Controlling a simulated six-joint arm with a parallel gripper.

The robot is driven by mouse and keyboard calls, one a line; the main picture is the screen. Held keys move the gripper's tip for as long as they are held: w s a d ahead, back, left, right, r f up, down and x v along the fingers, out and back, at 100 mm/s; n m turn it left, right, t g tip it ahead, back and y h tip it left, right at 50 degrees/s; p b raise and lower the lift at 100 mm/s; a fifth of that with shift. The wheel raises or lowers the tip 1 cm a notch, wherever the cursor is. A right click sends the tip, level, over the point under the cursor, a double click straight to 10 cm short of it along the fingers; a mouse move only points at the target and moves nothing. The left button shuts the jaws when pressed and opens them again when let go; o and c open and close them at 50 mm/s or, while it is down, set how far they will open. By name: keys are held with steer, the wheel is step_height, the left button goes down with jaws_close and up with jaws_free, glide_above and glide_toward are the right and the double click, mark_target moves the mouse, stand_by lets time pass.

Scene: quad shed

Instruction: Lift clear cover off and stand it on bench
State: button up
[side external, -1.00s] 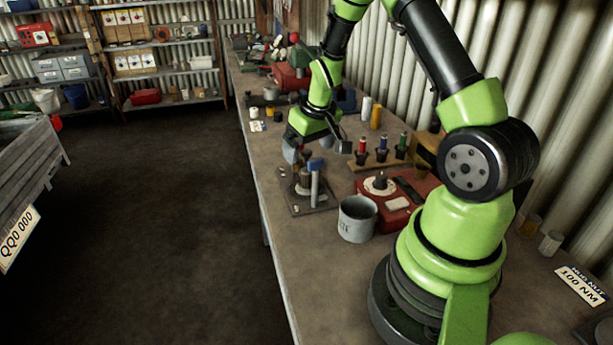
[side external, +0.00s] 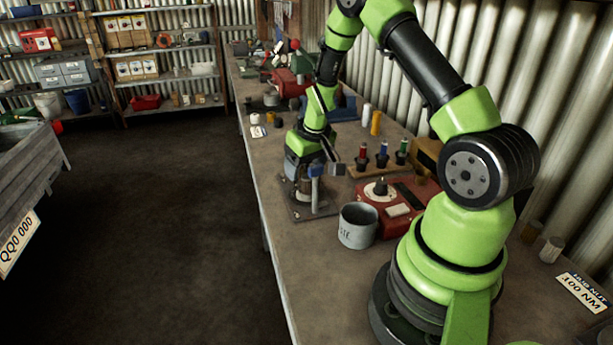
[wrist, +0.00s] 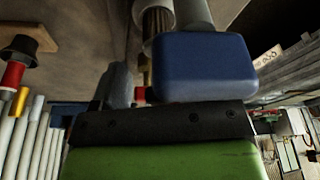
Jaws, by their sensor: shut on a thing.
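My gripper (side external: 303,170) points down over a small apparatus on the bench. The apparatus has a dark square base plate (side external: 327,209), a pale upright post (side external: 314,192) and a brownish cylinder (side external: 303,187). My gripper is shut, its fingers around the top of the apparatus. In the wrist view, a blue finger pad (wrist: 205,67) and a grey finger face each other across a narrow gap. A ribbed brown part and a red part show by that gap. The clear cover's outline is too faint to make out; it appears to be what the fingers hold.
A grey mug (side external: 357,226) stands close in front, beside a red box (side external: 398,218). A wooden rack (side external: 373,172) with coloured-handled tools is to the right. The bench (side external: 287,250) is bare toward its front left edge. A corrugated wall runs behind.

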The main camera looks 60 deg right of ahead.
steer(key=shift+r, duration=0.1)
step_height(320, 180, up, 18)
stand_by(0.5)
